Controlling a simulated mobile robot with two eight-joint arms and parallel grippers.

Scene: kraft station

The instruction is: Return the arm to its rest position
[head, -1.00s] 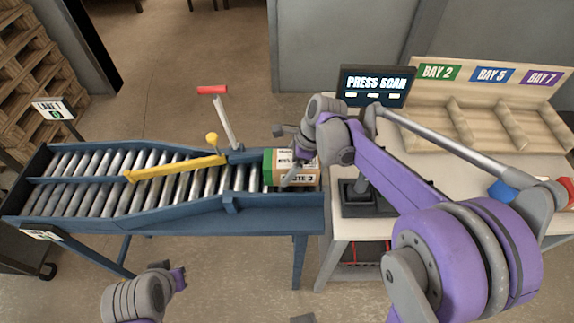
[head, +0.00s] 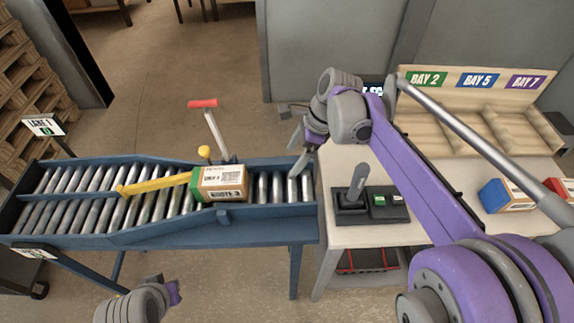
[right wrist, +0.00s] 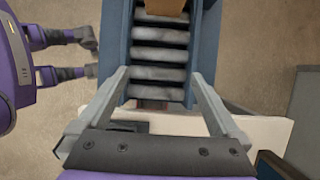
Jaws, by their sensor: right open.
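My right gripper (head: 291,142) is open and empty above the right end of the roller conveyor (head: 262,228). In the right wrist view its spread fingers (right wrist: 160,80) frame bare rollers. A brown parcel (head: 222,196) with a green end and a white label lies on the rollers against the yellow diverter bar (head: 150,185), left of the gripper and apart from it. A brown edge of the parcel (right wrist: 162,5) shows at the top of the right wrist view. My left gripper (head: 173,292) is low at the bottom left in the head view; its jaws are unclear.
A table (head: 345,233) with a control box (head: 384,207) stands right of the conveyor. A blue box (head: 505,197) and a red box (head: 560,188) sit farther right, before the wooden bay rack (head: 430,130). My arm partly hides the screen (head: 373,89). Floor behind the conveyor is open.

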